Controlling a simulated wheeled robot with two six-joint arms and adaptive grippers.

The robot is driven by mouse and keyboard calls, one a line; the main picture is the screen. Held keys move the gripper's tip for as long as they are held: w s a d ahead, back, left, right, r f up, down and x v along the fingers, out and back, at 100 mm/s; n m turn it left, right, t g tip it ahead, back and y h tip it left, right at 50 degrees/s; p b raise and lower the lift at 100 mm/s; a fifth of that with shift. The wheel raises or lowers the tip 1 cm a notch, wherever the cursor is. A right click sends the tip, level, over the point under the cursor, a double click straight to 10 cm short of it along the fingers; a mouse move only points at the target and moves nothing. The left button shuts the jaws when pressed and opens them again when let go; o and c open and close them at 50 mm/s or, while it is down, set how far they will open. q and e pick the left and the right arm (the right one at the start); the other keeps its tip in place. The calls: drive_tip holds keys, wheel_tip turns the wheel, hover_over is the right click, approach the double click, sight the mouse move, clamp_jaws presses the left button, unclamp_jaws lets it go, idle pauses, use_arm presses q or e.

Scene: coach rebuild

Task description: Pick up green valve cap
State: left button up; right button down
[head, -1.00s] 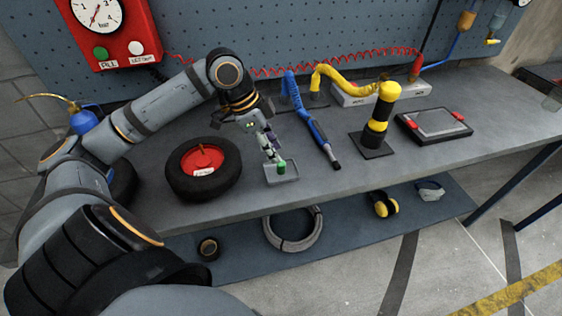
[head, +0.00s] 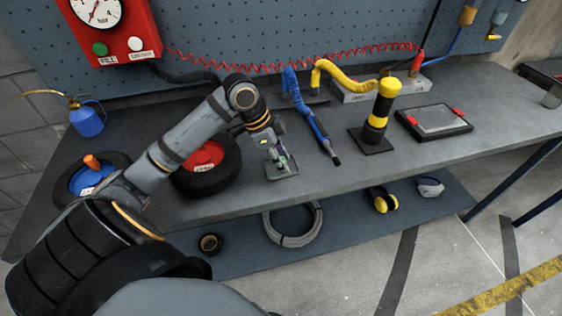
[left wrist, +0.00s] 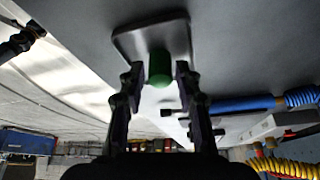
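The green valve cap (left wrist: 160,68) stands on a small grey tray (left wrist: 124,45) in the left wrist view. My left gripper (left wrist: 160,75) has one dark finger on each side of the cap. Narrow gaps show between the cap and both fingers, so it is open around the cap and not shut on it. In the head view my left gripper (head: 280,164) is down at the tray (head: 284,175), and its fingers largely hide the cap. My right gripper is not in either view.
A wheel with a red hub (head: 207,158) lies close left of the tray, beside my arm. A blue air tool (head: 322,138) lies to the right, then a yellow-black post (head: 378,115) and a black case (head: 434,122). A blue-hubbed wheel (head: 90,178) is far left.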

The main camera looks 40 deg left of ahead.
use_arm(q)
drive_tip(key=c, duration=0.5)
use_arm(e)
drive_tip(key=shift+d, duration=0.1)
use_arm(q)
drive_tip(key=shift+r, duration=0.1)
